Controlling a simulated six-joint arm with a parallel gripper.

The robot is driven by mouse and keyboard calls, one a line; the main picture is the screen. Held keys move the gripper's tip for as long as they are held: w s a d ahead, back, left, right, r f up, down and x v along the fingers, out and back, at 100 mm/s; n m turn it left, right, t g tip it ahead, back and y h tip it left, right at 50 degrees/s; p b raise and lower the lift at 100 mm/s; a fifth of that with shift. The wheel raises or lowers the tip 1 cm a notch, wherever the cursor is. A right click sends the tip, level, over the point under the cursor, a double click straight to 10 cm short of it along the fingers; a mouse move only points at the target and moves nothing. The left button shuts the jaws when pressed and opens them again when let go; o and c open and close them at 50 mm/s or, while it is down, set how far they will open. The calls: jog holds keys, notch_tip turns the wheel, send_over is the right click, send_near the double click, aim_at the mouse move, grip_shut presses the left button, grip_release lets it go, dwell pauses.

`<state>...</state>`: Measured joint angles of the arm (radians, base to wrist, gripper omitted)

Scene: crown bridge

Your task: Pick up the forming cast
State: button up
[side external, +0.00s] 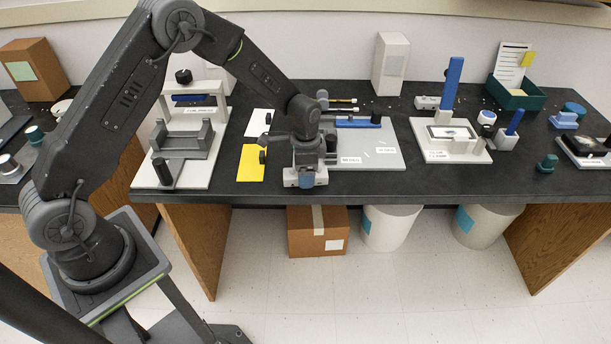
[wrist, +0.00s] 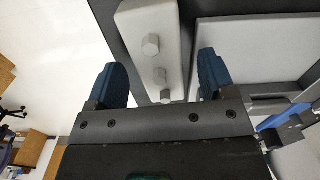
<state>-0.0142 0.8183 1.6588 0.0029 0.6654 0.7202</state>
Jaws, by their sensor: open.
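The likely forming cast, a pale grey-white block with several hexagonal pegs (wrist: 140,24), lies near the table's front edge in the wrist view. In the side view a small part of a white block (side external: 290,179) shows beneath my gripper (side external: 306,181); the rest is hidden by it. In the wrist view my gripper (wrist: 163,80) is open, with one blue finger to each side of the block's near end. Gaps show between fingers and block, and nothing is held. I cannot tell the fingertips' height relative to the block.
A grey board (side external: 385,152) with a blue clamp-like part (side external: 357,122) lies just right of my gripper. A yellow sheet (side external: 251,163) and a white-based press (side external: 185,172) are left. A white stand with a blue upright (side external: 453,82) is further right. The table edge is close.

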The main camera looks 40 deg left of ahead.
jog(key=shift+f, duration=0.1)
jog(key=c, duration=1.1)
jog(key=shift+c, duration=0.2)
